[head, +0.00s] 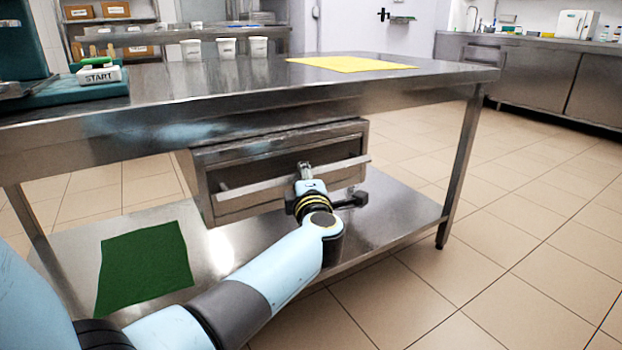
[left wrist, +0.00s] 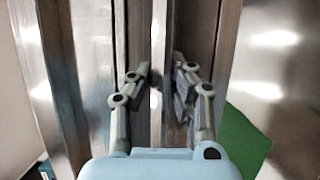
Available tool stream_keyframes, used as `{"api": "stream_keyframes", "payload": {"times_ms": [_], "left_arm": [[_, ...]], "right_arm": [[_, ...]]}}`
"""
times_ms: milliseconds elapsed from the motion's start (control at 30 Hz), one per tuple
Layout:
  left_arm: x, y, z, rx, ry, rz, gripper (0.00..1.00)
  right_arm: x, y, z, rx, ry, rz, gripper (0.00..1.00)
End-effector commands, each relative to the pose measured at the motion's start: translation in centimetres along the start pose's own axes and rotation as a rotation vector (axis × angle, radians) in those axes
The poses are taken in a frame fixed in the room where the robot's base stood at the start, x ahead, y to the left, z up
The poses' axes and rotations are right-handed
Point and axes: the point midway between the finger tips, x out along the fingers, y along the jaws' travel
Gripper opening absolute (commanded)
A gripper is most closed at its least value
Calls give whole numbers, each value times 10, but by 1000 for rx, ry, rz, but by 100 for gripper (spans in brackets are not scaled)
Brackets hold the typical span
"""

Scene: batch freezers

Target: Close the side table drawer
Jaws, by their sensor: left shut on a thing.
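The steel drawer (head: 245,172) hangs under the side table's top (head: 225,98). A long horizontal bar handle (head: 258,186) runs across its front. In the left wrist view the handle (left wrist: 157,110) passes between the two fingers of the left gripper (left wrist: 160,80). The fingers partly hide the handle there. My right gripper is in neither view.
A lower shelf (head: 400,215) lies under the drawer, with a green cloth (head: 145,267) on its left part. Tiled floor (head: 540,230) is clear at right.

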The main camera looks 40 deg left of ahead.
Motion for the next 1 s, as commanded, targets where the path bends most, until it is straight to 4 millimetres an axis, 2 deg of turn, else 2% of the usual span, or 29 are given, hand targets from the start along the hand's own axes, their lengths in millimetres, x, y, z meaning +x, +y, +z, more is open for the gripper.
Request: {"api": "stream_keyframes", "payload": {"times_ms": [300,333,500,533,800,867,1000], "left_arm": [[4,0,-2,-3,3,0,0],[4,0,-2,-3,3,0,19],[4,0,-2,-2,2,-1,41],[3,0,-2,-2,2,-1,42],[1,-1,-2,-2,2,-2,42],[-4,-2,-2,-2,1,-3,42],[-27,-2,-2,-4,2,-5,42]], "right_arm": [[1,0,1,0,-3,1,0],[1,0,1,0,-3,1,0],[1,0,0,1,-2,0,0],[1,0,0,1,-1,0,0],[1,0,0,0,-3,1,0],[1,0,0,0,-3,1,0],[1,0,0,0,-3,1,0]]}}
